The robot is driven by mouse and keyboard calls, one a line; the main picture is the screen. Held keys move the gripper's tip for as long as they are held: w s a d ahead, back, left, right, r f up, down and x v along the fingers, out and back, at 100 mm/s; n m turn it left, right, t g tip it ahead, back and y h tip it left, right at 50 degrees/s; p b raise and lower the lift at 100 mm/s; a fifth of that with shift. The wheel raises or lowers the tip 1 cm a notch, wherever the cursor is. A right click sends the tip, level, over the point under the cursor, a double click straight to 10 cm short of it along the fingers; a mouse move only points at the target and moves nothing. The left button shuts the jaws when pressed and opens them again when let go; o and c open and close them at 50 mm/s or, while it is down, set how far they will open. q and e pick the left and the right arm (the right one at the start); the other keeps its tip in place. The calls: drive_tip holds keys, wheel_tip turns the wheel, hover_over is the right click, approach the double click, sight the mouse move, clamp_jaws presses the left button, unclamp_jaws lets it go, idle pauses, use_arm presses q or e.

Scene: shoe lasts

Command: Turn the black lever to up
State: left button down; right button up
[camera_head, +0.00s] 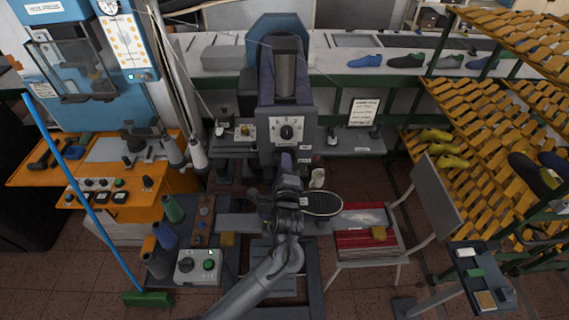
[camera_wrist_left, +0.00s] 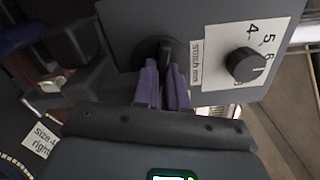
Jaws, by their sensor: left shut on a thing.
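The black lever (camera_wrist_left: 153,48) shows in the left wrist view as a dark rounded piece on the grey machine panel, beside a "stitch mm" label. My left gripper (camera_wrist_left: 165,78) has purple fingers that are shut on the lever; the fingers hide part of it, so its exact angle is hard to tell. In the head view my left gripper (camera_head: 287,162) reaches the lower front of the grey machine (camera_head: 266,128), below its dial. The lever is hidden there by the gripper. My right gripper is not in view.
A black numbered dial (camera_wrist_left: 245,65) sits right of the lever. A dark sole-shaped piece (camera_head: 322,204) lies right of my left wrist. A chair (camera_head: 435,195) and shoe rack (camera_head: 490,120) stand at right. An orange bench (camera_head: 70,200) with buttons stands at left.

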use_arm(q)
drive_tip(key=n, duration=0.5)
drive_tip(key=shift+n, duration=0.4)
drive_tip(key=n+b, duration=0.1)
drive_tip(key=n, duration=0.2)
drive_tip(key=shift+n, duration=1.2)
